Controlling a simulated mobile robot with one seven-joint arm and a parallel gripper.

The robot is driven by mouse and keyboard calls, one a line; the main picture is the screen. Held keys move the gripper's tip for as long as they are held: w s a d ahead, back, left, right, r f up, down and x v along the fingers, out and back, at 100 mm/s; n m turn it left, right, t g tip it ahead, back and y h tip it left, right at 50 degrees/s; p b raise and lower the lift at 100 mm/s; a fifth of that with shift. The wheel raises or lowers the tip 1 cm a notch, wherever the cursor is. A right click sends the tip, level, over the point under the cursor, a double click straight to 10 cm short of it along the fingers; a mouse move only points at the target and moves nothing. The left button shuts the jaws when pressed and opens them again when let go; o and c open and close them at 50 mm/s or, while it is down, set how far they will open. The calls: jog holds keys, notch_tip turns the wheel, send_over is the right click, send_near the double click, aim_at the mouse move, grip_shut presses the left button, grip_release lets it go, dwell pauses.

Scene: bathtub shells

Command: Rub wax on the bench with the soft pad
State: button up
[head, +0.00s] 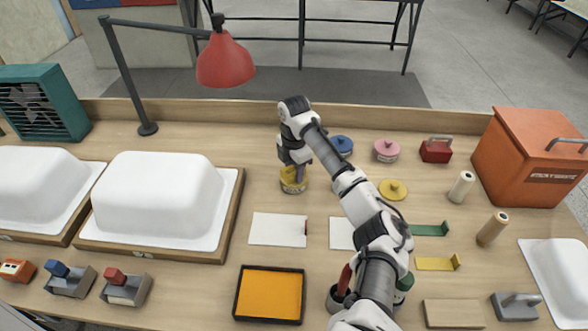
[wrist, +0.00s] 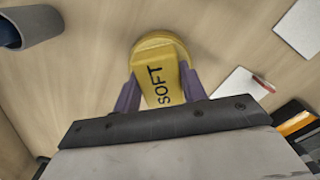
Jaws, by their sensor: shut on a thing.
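My gripper (head: 294,170) points down over the wooden bench (head: 330,112), right of the white tub shells. In the wrist view its two purple fingers (wrist: 162,80) are shut on a yellow block marked SOFT (wrist: 160,84), the soft pad.
White tub shells (head: 160,195) in wooden frames fill the left. A red lamp (head: 225,62) leans over the back. Blue (head: 341,144), pink (head: 387,150) and yellow (head: 393,190) knobbed discs lie right of my arm. A white sheet (head: 277,229) and an orange tray (head: 270,294) lie in front.

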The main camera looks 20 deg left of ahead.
aim_at(294, 169)
notch_tip(294, 169, up, 3)
jog(key=shift+f+p, duration=0.2)
jog(key=shift+p, duration=0.85)
jog(key=shift+r, duration=2.2)
